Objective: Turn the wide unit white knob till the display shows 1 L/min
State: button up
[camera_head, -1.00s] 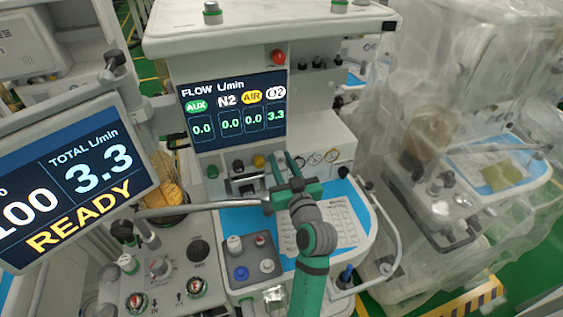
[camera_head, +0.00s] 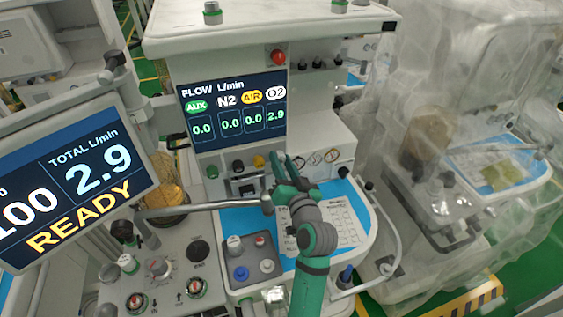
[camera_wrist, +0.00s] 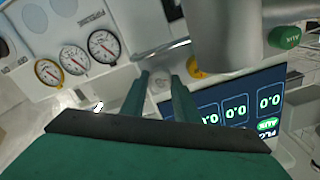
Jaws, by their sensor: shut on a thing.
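The wide unit's flow display (camera_head: 232,110) reads AUX 0.0, N2 0.0, AIR 0.0 and O2 2.9. The white knob (camera_wrist: 160,83) sits between my two fingertips in the wrist view, on the panel below the display. In the head view my gripper hides it. My gripper (camera_head: 282,167) is shut on this knob, with the jaws turned at a slant. It also shows in the wrist view (camera_wrist: 160,88). The yellow knob (camera_head: 259,162), the black knob (camera_head: 238,166) and the green knob (camera_head: 212,171) stand in a row to its left.
A side monitor (camera_head: 75,185) at the left reads TOTAL 2.9 and READY. A grey bar (camera_head: 205,207) runs close left of my wrist. Three gauges (camera_wrist: 73,60) are on the panel beside the knob. A plastic-covered cart (camera_head: 460,130) stands at the right.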

jog(key=m, duration=0.3)
jog(key=shift+d, duration=0.1)
jog(key=m, duration=0.8)
jog(key=shift+f+m, duration=0.15)
jog(key=shift+m, duration=0.25)
jog(key=o, duration=1.1)
jog(key=shift+s, duration=0.1)
jog(key=v, duration=1)
jog(key=shift+s+d, duration=0.1)
jog(key=shift+s, duration=0.25)
